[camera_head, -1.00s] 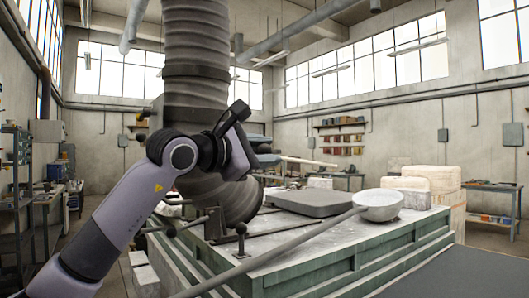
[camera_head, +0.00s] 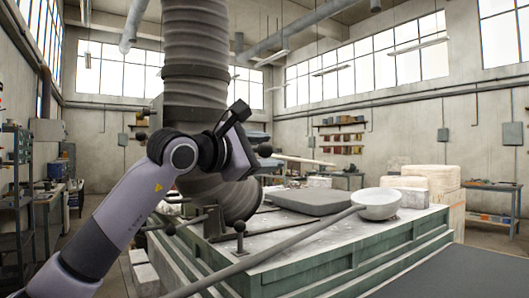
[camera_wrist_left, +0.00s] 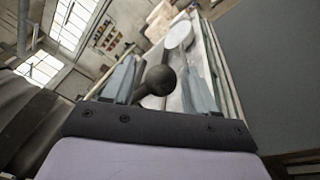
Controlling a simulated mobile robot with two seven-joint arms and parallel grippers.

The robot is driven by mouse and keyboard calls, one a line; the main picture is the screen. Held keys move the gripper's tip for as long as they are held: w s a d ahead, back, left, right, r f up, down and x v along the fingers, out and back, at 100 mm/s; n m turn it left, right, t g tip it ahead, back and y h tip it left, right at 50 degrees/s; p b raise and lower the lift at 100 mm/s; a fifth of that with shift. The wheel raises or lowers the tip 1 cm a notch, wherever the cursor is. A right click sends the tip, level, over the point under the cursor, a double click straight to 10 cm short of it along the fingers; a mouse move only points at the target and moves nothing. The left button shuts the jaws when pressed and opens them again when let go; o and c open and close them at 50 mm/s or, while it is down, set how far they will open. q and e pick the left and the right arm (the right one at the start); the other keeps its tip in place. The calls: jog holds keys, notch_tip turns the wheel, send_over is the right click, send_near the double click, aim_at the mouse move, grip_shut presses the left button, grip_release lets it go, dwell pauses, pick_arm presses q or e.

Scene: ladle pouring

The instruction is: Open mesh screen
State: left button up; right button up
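No mesh surface can be made out clearly. In the head view, my left arm reaches up from the lower left to a dark wrist in front of the thick ribbed duct (camera_head: 197,50); its fingers are mostly hidden there. In the left wrist view, my left gripper (camera_wrist_left: 160,86) has its two grey fingers spread, with a dark ball knob (camera_wrist_left: 160,79) between or just beyond them. I cannot tell whether they touch it. In the head view, dark knobs show right of the wrist (camera_head: 265,150) and left of it (camera_head: 141,136). My right gripper is out of view.
A green bench with a pale top (camera_head: 300,246) stands ahead. On it are a flat grey slab (camera_head: 312,201) and a ladle with a round bowl (camera_head: 376,204), its long handle running to the lower left. Low dark bars and an upright knob (camera_head: 239,227) stand near the left corner.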

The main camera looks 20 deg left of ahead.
pick_arm(q)
jog(key=shift+s, duration=0.1)
jog(key=b+v, duration=0.2)
jog(key=v, duration=0.3)
jog(key=shift+s+a+f, duration=0.1)
jog(key=shift+s+a, duration=0.15)
jog(key=shift+s, duration=0.1)
jog(key=shift+s+a, duration=0.25)
jog(key=shift+s, duration=0.3)
